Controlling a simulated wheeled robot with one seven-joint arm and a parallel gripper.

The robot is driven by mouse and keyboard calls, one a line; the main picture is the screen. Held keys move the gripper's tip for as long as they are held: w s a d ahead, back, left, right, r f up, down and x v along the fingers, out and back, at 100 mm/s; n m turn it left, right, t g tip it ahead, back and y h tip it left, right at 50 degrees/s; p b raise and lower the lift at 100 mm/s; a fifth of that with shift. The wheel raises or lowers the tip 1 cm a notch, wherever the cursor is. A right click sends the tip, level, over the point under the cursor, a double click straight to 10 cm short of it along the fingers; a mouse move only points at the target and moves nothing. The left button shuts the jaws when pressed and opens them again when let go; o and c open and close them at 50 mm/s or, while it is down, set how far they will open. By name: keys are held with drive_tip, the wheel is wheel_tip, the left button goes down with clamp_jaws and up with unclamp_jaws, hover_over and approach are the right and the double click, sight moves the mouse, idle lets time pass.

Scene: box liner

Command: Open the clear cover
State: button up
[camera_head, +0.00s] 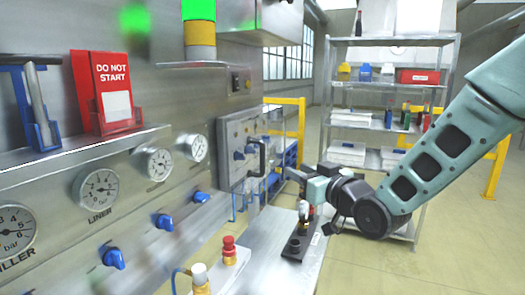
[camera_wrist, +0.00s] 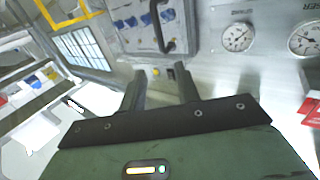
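The clear cover (camera_head: 233,135) is on a box on the steel panel and looks closed, with a blue switch visible behind it. Its dark bar handle (camera_head: 262,158) stands out at the right side. In the wrist view the cover (camera_wrist: 130,25) is at the top, with the handle (camera_wrist: 157,28) curving down its front. My gripper (camera_head: 285,173) is just right of and slightly below the handle, apart from it. In the wrist view my gripper (camera_wrist: 160,84) has two fingers spread with an empty gap, pointing toward the panel below the handle.
The steel panel carries gauges (camera_head: 100,189), blue valve knobs (camera_head: 165,222) and a red "DO NOT START" sign (camera_head: 103,90). A steel ledge (camera_head: 265,255) with a red button (camera_head: 229,243) lies below.

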sight(264, 154)
drive_tip(key=p+x, duration=0.5)
drive_tip(key=x, duration=1)
drive_tip(key=shift+w+a, duration=0.1)
drive_tip(key=shift+a, duration=0.05)
drive_tip(key=shift+w+a+f+p, duration=0.1)
drive_tip(key=shift+w+a+p, duration=0.35)
drive_tip(key=shift+w, duration=0.15)
clamp_jaws()
